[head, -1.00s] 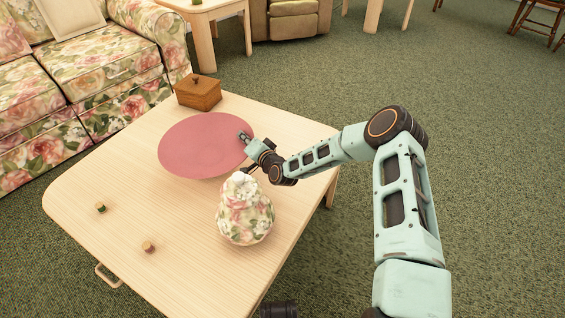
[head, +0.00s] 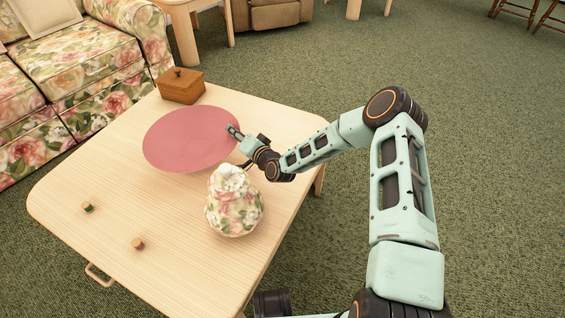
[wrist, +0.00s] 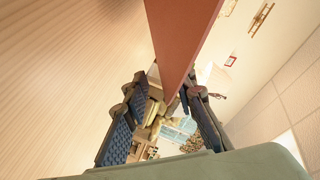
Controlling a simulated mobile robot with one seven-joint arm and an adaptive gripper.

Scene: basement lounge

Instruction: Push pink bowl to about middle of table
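The pink bowl (head: 185,140) is wide and looks almost like a flat disc from the head view. It is over the far part of the light wood table (head: 165,250). My gripper (head: 233,131) is at the bowl's right edge, reaching in from the right. In the wrist view its two fingers (wrist: 165,125) stand apart, so it is open. The bowl's reddish side (wrist: 182,35) comes down from the top and ends between the fingers, closer to the right one. I cannot tell whether a finger touches it.
A floral jar (head: 234,203) stands just in front of the bowl, near my arm. A wooden box (head: 181,87) is behind the bowl. Two small cork-like pieces (head: 88,207) (head: 138,243) lie at the near left. The left-middle tabletop is clear. A floral sofa (head: 75,75) is beyond.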

